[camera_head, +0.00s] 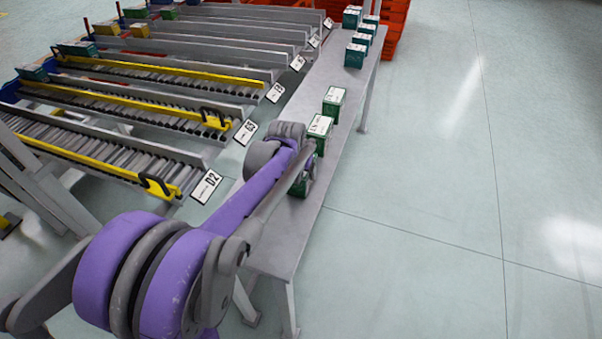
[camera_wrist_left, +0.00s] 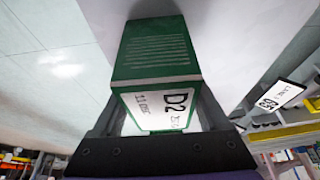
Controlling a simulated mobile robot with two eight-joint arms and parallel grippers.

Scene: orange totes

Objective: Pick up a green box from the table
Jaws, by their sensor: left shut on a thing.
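In the left wrist view, a green box (camera_wrist_left: 155,50) with a white label reading D2 sits between the two dark fingers of my left gripper (camera_wrist_left: 160,112). The gripper is shut on it. In the head view, my purple and grey left arm reaches over the near part of the narrow grey table (camera_head: 345,103). The held green box (camera_head: 302,187) shows only partly there, behind the arm's end, and the fingers are hidden. I cannot tell whether the box touches the table. My right gripper is not in view.
More green boxes with white tops stand on the table: one close beyond the arm (camera_head: 320,128), another behind it (camera_head: 334,98), and several at the far end. Sloped roller lanes (camera_head: 130,120) with yellow rails and label plates lie left. Orange totes (camera_head: 393,25) stand behind. The right floor is clear.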

